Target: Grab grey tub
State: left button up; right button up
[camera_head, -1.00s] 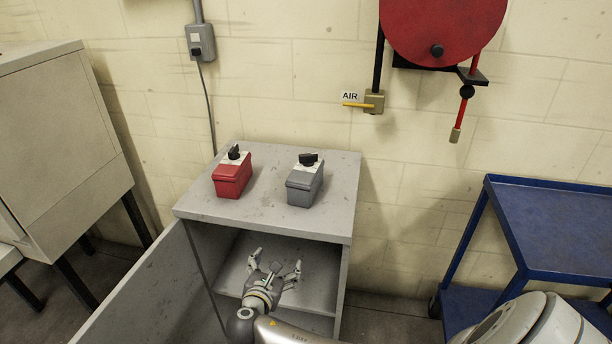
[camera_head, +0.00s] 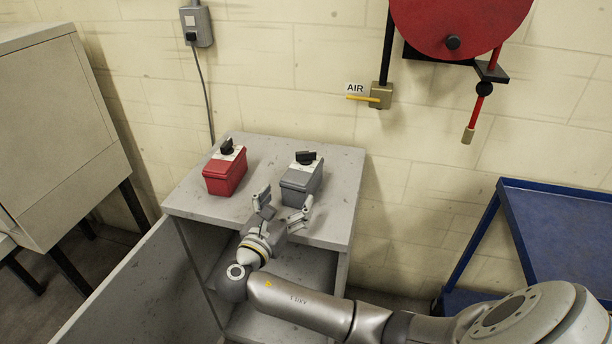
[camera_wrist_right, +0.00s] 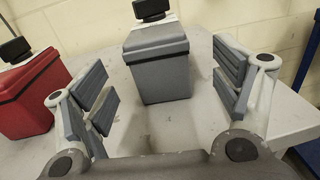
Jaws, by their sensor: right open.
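The grey tub (camera_head: 301,183) stands upright on top of the grey cabinet (camera_head: 338,190), with a white label and a black knob on its lid. My right gripper (camera_head: 284,209) is open at the cabinet's front edge, just in front of the tub. In the right wrist view the grey tub (camera_wrist_right: 158,68) shows ahead, between the two open fingers of the right gripper (camera_wrist_right: 165,95) but beyond their tips. The fingers do not appear to touch it. My left gripper is not in view.
A red tub (camera_head: 226,171) with a black knob stands left of the grey one. The cabinet door hangs open at the left below. A blue cart (camera_head: 560,230) stands at the right. A red reel (camera_head: 460,25) and an air valve (camera_head: 380,95) are on the wall.

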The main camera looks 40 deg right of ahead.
aim_at(294, 190)
jog(key=x, duration=0.4)
jog(key=shift+w+d+r, duration=0.1)
jog(key=shift+d+r, duration=0.05)
jog(key=x, duration=0.4)
jog(key=shift+w+d+p, duration=0.1)
jog(key=shift+w+p, duration=0.15)
jog(key=shift+p, duration=0.1)
jog(key=shift+w+d, duration=0.2)
jog(key=shift+d, duration=0.05)
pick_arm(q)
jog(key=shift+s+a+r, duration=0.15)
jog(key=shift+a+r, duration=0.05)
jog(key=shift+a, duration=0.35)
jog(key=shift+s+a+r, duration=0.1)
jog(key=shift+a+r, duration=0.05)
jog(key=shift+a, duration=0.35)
pick_arm(e)
jog(key=c, duration=1.1)
